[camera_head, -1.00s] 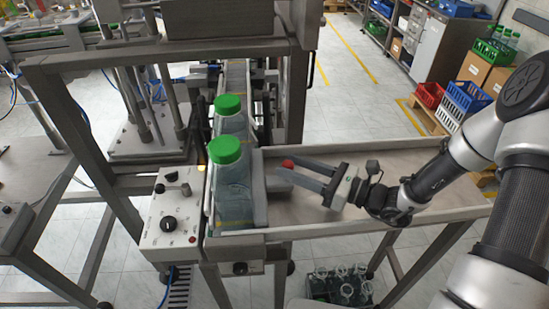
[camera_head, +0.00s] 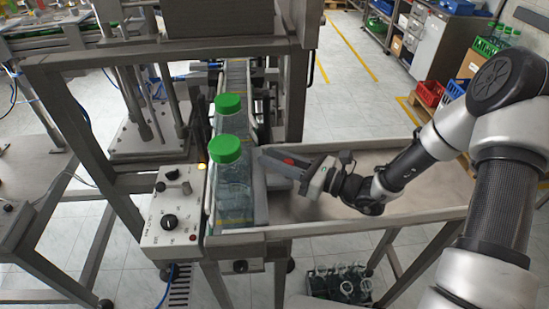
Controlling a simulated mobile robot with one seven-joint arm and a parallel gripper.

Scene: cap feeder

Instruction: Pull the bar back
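The grey bar (camera_head: 259,188) stands upright along the right side of the bottles in the feeder channel. Two clear bottles with green caps, one near (camera_head: 232,190) and one farther (camera_head: 228,106), stand in line left of the bar.
The metal tray (camera_head: 400,190) right of the bar is empty apart from my arm above it. A control box (camera_head: 170,215) with knobs stands left of the bottles. The machine frame (camera_head: 297,95) rises behind. A crate of bottles (camera_head: 340,283) sits on the floor below.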

